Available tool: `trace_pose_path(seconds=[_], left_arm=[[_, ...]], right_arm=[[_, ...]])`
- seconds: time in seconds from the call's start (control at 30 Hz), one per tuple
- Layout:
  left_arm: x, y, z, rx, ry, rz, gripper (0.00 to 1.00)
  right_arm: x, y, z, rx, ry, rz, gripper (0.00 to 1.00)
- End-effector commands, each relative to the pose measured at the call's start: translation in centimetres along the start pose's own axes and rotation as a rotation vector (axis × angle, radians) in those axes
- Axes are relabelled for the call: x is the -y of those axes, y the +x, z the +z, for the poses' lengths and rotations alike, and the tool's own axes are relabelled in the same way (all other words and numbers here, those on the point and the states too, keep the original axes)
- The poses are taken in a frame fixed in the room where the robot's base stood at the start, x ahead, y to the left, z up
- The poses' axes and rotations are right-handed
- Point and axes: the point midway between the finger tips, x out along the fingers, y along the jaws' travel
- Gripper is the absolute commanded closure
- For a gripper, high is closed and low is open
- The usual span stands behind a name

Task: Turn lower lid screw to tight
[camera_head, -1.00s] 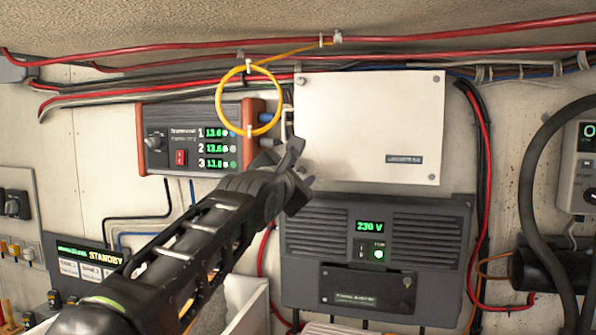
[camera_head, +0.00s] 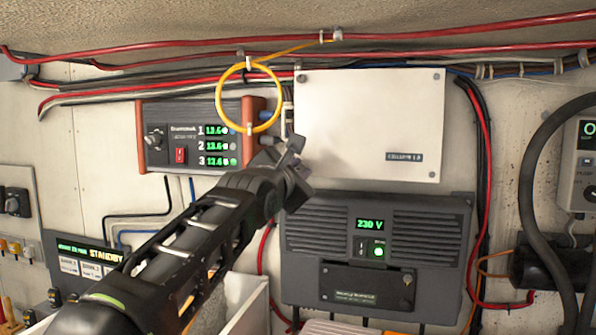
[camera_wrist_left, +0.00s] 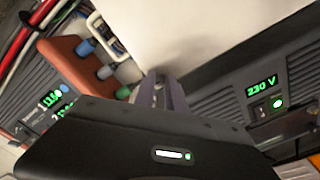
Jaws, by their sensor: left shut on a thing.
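The white box lid (camera_head: 368,125) is on the wall, with dark screws at its upper left (camera_head: 301,78), upper right (camera_head: 436,78) and lower right (camera_head: 432,175) corners. My left gripper (camera_head: 300,165) is at the lid's lower left corner and covers the lower left lid screw. In the left wrist view its two fingers (camera_wrist_left: 160,93) are close together against the edge of the white lid (camera_wrist_left: 195,35). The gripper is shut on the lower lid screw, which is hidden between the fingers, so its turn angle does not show. My right gripper is not in view.
A charger with orange ends (camera_head: 198,135) sits just left of the lid, with a yellow cable loop (camera_head: 219,100) over it. A grey inverter reading 230 V (camera_head: 430,245) is close below. Red cables (camera_head: 480,120) run down the right side.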

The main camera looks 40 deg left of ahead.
Motion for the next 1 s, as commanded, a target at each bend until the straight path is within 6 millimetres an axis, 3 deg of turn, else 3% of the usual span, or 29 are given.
trace_pose_path(seconds=[0.37, 1.0], left_arm=[[0.1, 0.0, -0.1, 0.000, 0.149, -0.001, 1.00], [0.2, 0.0, -0.1, 0.001, 0.723, -0.001, 1.00]], right_arm=[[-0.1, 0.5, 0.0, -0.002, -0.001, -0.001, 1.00], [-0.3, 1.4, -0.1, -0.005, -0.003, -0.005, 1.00]])
